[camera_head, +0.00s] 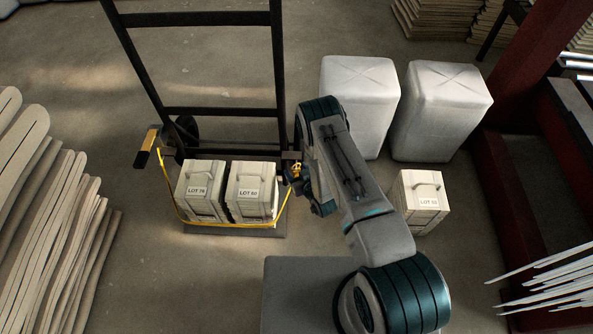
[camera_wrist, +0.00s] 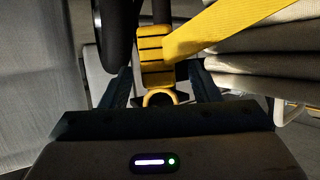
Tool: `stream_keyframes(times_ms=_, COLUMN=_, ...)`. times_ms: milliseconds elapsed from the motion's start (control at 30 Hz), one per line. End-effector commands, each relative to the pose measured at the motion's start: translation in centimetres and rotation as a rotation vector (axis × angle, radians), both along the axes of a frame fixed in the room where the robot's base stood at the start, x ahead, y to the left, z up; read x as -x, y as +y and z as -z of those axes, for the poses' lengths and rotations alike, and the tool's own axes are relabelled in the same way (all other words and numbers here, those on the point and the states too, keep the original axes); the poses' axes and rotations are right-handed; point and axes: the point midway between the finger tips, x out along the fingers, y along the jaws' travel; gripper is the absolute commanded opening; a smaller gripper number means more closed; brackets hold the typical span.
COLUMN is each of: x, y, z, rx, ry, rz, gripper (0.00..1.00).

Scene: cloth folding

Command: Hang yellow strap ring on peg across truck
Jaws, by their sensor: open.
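The hand truck (camera_head: 222,112) stands upright with its dark frame. The yellow strap (camera_head: 235,223) runs from a yellow fitting (camera_head: 147,148) at the truck's left side, around the front of the crates, to the right side by my gripper (camera_head: 293,178). In the wrist view my gripper (camera_wrist: 160,85) is open. The yellow ring (camera_wrist: 160,97) and a yellow piece with dark bands (camera_wrist: 156,60) lie between its fingers. The strap (camera_wrist: 240,27) slants off to the upper right there. The peg is hard to make out, and I cannot tell whether the ring is around it.
Crates marked LOT 76 (camera_head: 203,190) and LOT 80 (camera_head: 252,190) sit on the truck's base plate. Another crate (camera_head: 421,200) and two white bales (camera_head: 357,105) (camera_head: 440,110) stand to the right. The floor in front of the truck's left side is clear.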

Motion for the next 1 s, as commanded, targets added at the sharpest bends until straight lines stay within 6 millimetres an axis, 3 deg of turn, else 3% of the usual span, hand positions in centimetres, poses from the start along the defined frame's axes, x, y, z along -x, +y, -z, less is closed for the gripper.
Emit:
stream_keyframes(times_ms=600, x=9.8, y=-5.2, z=-4.7, rx=0.0, ry=0.003, rz=0.002, gripper=0.56)
stream_keyframes(times_ms=1000, x=10.9, y=-5.8, z=-5.1, rx=0.0, ry=0.0, rz=0.0, gripper=0.56)
